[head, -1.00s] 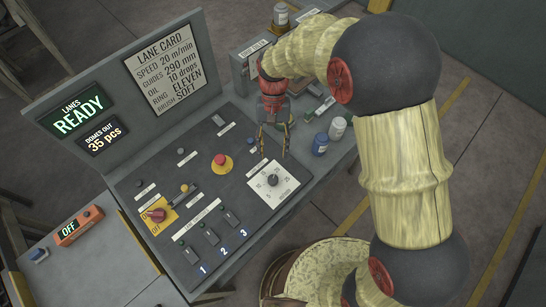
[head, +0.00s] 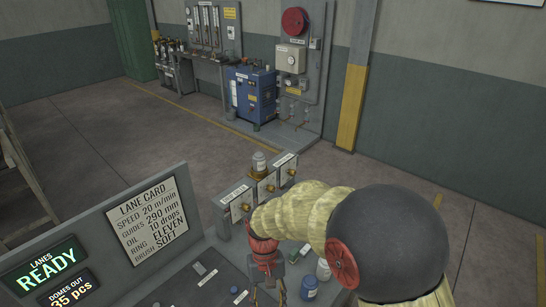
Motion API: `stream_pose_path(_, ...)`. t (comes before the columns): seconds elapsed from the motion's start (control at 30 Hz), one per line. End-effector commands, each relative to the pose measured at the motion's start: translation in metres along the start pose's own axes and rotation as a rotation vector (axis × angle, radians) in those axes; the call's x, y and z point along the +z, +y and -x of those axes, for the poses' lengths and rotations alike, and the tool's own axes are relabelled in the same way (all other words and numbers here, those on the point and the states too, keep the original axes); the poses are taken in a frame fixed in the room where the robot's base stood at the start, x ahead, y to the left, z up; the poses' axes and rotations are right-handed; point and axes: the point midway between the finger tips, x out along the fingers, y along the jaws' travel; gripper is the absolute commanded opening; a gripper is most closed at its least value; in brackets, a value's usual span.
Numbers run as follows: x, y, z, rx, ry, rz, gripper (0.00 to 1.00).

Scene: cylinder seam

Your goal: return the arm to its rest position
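My arm reaches in from the lower right of the head view, in pale yellow sleeves with dark round joints. My gripper (head: 268,296) hangs below the red wrist over the control desk (head: 190,286). Its two fingers stand apart with nothing visible between them; their tips are at or below the picture's bottom edge. The lane card (head: 149,220) stands upright on the desk's back panel to the left. A green READY sign (head: 42,268) is lit at the lower left.
A blue cabinet (head: 251,94) stands beyond open floor (head: 130,135).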

Motion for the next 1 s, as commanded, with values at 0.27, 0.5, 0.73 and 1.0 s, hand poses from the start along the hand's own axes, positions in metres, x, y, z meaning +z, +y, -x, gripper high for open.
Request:
stream_pose_path(0.27, 0.044, 0.049, 0.036, -0.006, 0.183, 0.027, 0.46)
stream_pose_path(0.5, 0.091, 0.095, 0.059, -0.001, 0.384, 0.001, 0.46)
stream_pose_path(0.73, 0.137, 0.132, 0.065, 0.016, 0.578, -0.073, 0.46)
stream_pose_path(1.0, 0.175, 0.161, 0.074, 0.036, 0.774, -0.182, 0.46)
